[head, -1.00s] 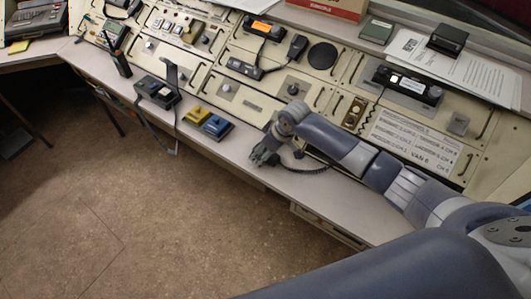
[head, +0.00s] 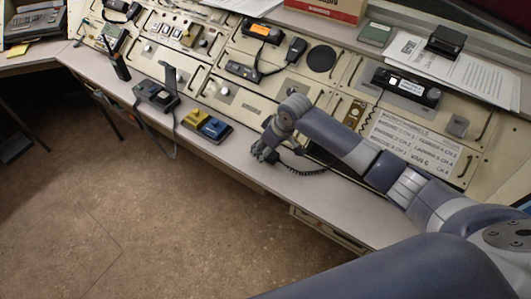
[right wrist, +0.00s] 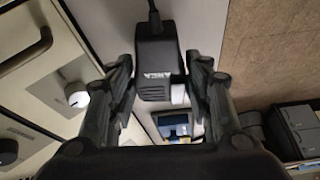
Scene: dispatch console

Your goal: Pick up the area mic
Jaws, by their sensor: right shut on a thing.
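The area mic is a small black block with white lettering and a cord at its top, seen in the right wrist view (right wrist: 158,62). It sits between the two fingers of my right gripper (right wrist: 160,82), which is shut on it. In the head view my right gripper (head: 262,152) is over the front edge of the console desk (head: 330,200), and the mic is mostly hidden there by the gripper. A coiled black cord (head: 305,171) lies on the desk beside the gripper. My left gripper is not in view.
Blue and yellow desk units (head: 214,129) stand left of my right gripper. A black unit with an upright handle (head: 158,95) and a handheld radio (head: 119,64) are farther left. Sloped panels with knobs rise behind. The floor (head: 150,220) in front is open.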

